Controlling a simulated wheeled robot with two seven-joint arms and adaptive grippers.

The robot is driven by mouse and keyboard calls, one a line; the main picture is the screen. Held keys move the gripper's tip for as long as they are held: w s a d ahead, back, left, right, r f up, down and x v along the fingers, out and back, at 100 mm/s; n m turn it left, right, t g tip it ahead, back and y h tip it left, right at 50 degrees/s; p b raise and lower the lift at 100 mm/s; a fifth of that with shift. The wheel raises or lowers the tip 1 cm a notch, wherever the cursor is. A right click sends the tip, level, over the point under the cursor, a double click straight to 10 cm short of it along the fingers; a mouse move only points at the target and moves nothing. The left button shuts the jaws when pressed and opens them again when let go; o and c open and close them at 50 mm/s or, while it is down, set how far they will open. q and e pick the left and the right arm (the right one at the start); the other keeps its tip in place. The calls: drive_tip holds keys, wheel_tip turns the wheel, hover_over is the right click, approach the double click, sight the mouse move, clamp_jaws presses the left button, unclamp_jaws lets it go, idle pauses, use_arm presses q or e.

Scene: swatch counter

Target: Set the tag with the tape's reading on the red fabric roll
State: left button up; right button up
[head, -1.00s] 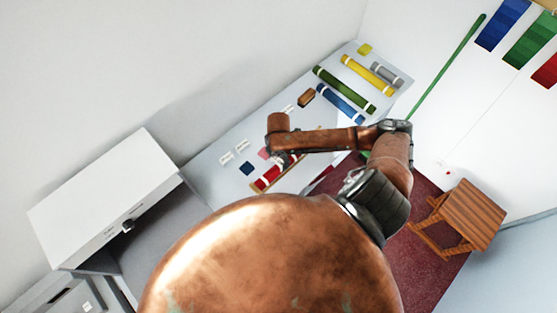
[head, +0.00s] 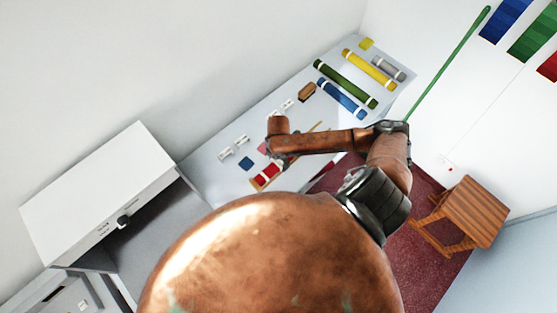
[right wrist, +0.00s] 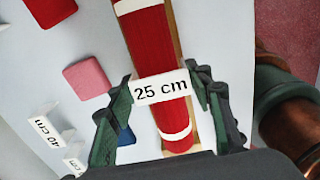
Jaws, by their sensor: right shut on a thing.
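In the right wrist view my right gripper (right wrist: 165,98) is shut on a white tag (right wrist: 161,88) printed "25 cm", held between its two dark fingers. The tag is over the red fabric roll (right wrist: 155,45), which has white bands and lies along a wooden strip. I cannot tell whether the tag touches the roll. In the head view the red roll (head: 262,181) is partly hidden by my right arm, and the right gripper is mostly hidden behind that arm. No tape reading is legible. My left gripper does not show.
A white "40 cm" tag (right wrist: 48,130) and another tag stand left of the roll, near a pink block (right wrist: 87,78). Green (head: 345,83), yellow (head: 369,69) and blue (head: 341,98) rolls lie farther along the counter (head: 215,172). A wooden stool (head: 467,213) stands at right.

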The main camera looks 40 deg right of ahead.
drive_tip(key=o, duration=0.9)
wheel_tip(320, 180, up, 12)
idle(0.4)
drive_tip(key=shift+s, duration=0.1)
